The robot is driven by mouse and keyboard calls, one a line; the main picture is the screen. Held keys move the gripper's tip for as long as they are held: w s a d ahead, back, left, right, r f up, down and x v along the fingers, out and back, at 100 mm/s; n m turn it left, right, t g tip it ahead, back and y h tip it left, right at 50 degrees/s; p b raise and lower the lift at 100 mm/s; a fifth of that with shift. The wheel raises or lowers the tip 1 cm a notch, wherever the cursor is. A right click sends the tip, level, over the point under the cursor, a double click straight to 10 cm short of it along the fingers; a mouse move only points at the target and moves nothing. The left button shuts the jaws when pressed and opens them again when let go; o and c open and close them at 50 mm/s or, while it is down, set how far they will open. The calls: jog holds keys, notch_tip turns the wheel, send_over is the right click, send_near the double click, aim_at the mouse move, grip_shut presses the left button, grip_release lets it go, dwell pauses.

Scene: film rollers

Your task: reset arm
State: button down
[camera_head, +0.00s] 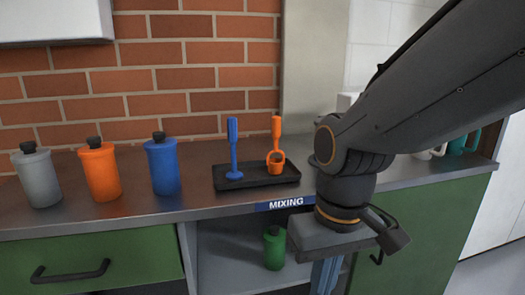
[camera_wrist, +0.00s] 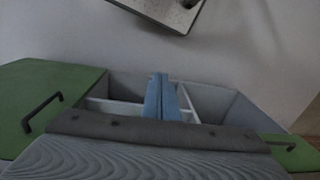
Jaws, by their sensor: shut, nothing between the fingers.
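My gripper (camera_head: 325,276) hangs pointing down in front of the counter, in the right half of the head view, below the counter's front edge. Its two blue fingers are together with nothing between them. They also show in the centre of the wrist view (camera_wrist: 161,97). My dark arm comes in from the upper right and hides part of the counter and the cabinet front.
The counter (camera_head: 204,200) holds grey (camera_head: 36,175), orange (camera_head: 101,171) and blue (camera_head: 162,166) bottles, and a black tray (camera_head: 225,183) with blue (camera_head: 233,150) and orange (camera_head: 276,145) tools. A green bottle (camera_head: 274,248) stands in the open shelf below. Cups (camera_head: 457,146) are at right.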

jog(key=d+r+m+p, duration=0.3)
jog(key=d+r+p, duration=0.6)
jog(key=p, duration=1.1)
jog(key=shift+s+d+r+h, duration=0.15)
jog(key=shift+d+r+h, duration=0.25)
jog(key=shift+r, duration=0.7)
